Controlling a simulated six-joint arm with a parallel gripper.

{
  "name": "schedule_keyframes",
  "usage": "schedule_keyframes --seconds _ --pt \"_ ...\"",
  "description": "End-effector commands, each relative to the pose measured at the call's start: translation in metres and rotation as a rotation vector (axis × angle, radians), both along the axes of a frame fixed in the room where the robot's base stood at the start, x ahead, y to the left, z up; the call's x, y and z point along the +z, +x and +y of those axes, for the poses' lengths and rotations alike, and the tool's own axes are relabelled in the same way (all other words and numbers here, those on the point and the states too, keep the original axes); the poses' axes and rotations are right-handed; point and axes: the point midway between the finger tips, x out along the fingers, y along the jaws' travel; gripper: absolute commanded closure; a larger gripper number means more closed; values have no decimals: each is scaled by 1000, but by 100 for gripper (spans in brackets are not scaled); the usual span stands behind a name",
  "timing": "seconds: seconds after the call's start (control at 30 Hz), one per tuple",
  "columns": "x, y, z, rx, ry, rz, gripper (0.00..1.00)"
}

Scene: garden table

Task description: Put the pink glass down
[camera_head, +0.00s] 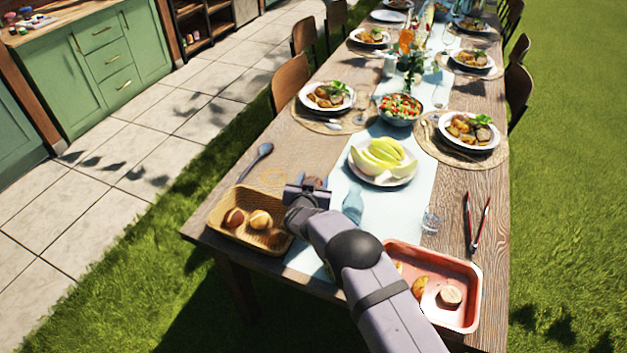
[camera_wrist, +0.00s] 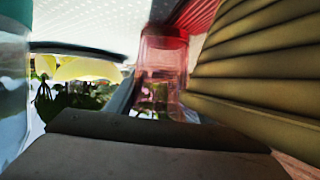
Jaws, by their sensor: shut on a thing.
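The pink glass (camera_wrist: 162,72) is clear, pink-tinted and redder at one end. It shows in the middle of the wrist view, in the grip of my gripper. My gripper (camera_head: 307,187) is over the near left part of the table, between the wicker basket and the blue runner. It is shut on the glass. In the head view my gripper and wrist hide most of the glass, so I cannot tell whether its base touches the table.
The wicker basket (camera_head: 262,203) with bread is just left of my gripper. A plate of melon (camera_head: 383,180) lies beyond. A red tray (camera_head: 473,290), a clear glass (camera_head: 433,219) and tongs (camera_head: 475,228) are further right.

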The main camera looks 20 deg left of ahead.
Motion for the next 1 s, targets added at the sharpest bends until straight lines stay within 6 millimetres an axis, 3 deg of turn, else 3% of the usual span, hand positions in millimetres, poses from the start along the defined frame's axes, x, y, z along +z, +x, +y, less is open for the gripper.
schedule_keyframes --seconds 0.17,0.2,0.27,0.73,1.0 --pt "-4 0 0 0 0 -1 78" --pt "-4 0 0 0 0 0 47" --pt "-3 0 0 0 0 1 33" --pt "2 0 0 0 0 1 33" --pt "8 -18 -4 1 -2 1 33"
